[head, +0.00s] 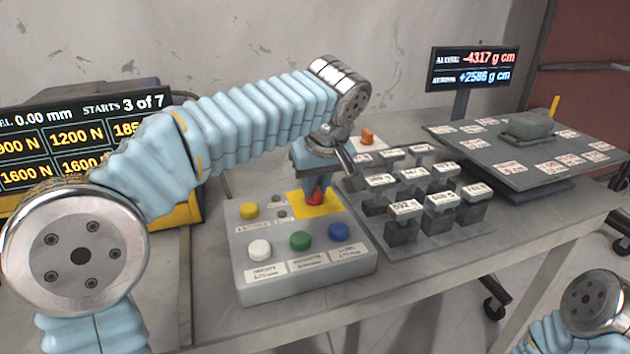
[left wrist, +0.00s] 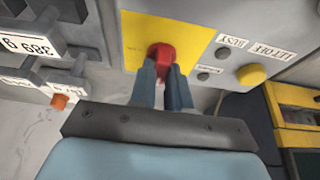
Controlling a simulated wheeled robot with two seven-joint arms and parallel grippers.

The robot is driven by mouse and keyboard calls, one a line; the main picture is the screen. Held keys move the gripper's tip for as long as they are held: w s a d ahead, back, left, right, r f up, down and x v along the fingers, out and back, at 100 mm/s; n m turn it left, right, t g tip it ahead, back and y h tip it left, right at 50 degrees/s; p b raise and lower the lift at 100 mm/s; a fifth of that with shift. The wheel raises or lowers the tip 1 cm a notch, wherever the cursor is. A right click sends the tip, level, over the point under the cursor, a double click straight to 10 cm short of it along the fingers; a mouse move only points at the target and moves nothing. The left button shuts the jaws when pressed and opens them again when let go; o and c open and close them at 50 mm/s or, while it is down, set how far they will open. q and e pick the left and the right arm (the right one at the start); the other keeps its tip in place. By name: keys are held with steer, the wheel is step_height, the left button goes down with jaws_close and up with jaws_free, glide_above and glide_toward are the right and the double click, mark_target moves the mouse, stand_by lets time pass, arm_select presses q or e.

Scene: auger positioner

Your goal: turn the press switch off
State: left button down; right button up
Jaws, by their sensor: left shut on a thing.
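The red switch (head: 315,199) sits on a yellow plate (head: 334,209) on the grey control box (head: 290,289). My left gripper (head: 316,187) points down from above and its fingers are shut on the red switch. In the left wrist view the two fingertips (left wrist: 161,73) press on either side of the red knob (left wrist: 161,54), and the yellow plate (left wrist: 198,38) lies around it. The fingers hide part of the knob, so its angle is hard to read. My right gripper is out of view; only part of my right arm shows at the lower right.
The box also carries white (head: 259,249), green (head: 300,241), blue (head: 339,231) and yellow (head: 249,210) buttons. Several labelled dark weights (head: 439,222) stand right of it. A tilted platform (head: 490,150) and a display (head: 472,68) stand beyond. A yellow-framed screen (head: 70,140) is at left.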

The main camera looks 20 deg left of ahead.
arm_select(q)
steer(key=shift+r, duration=0.1)
stand_by(0.3)
steer(key=c, duration=1.1)
jaws_free()
steer(key=shift+v, duration=6.8)
steer(key=shift+d, duration=0.1)
